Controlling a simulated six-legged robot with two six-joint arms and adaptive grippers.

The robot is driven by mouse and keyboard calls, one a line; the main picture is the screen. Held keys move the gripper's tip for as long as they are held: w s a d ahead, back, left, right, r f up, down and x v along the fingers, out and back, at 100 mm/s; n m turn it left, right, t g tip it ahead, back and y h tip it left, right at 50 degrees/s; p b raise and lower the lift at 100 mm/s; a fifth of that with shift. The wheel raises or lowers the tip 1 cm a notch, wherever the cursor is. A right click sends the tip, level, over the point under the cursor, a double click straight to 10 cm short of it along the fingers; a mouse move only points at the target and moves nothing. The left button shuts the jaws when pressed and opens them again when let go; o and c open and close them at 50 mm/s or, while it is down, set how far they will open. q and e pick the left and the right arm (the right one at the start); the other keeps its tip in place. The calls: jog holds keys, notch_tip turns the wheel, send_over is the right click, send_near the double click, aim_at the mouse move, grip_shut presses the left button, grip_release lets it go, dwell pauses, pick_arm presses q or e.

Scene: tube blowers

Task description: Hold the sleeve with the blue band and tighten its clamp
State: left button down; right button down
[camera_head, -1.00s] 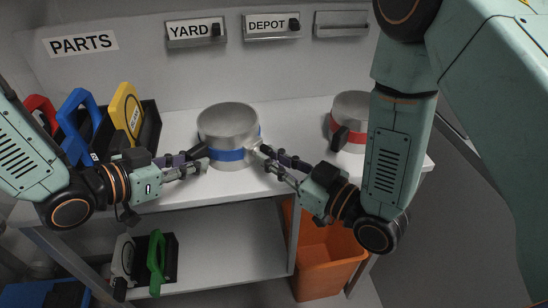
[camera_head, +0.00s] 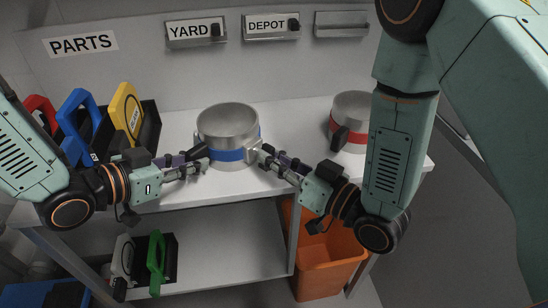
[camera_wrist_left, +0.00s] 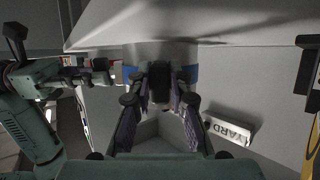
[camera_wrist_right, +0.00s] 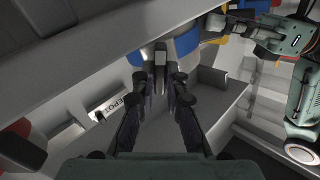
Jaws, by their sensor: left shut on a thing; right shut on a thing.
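The metal sleeve with the blue band (camera_head: 230,154) stands upright on the white bench top (camera_head: 290,115). A black handle sticks out from its left side, with the blue band behind it. My left gripper (camera_head: 200,162) is shut on this handle; in the left wrist view the fingers (camera_wrist_left: 159,85) enclose the dark piece. The clamp (camera_head: 253,149) is a small grey metal block on the band's right side. My right gripper (camera_head: 264,157) is shut on it; in the right wrist view the grey clamp piece (camera_wrist_right: 160,55) sits between the fingers. The fingers hide part of the clamp.
A red-banded sleeve (camera_head: 351,137) with a black handle stands to the right, near my right arm. Red, blue and yellow-handled pieces (camera_head: 124,112) stand in a black rack at left. YARD (camera_head: 195,31) and DEPOT (camera_head: 271,25) holders are on the wall. An orange bin (camera_head: 325,265) stands below.

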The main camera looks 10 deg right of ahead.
jog(key=m, duration=0.7)
jog(key=shift+d+f, duration=0.1)
jog(key=m, duration=0.4)
jog(key=shift+w+f, duration=0.1)
jog(key=shift+f+m, duration=0.1)
jog(key=shift+m, duration=1.8)
jog(key=c, duration=1.4)
grip_release()
jog(key=shift+d, duration=0.1)
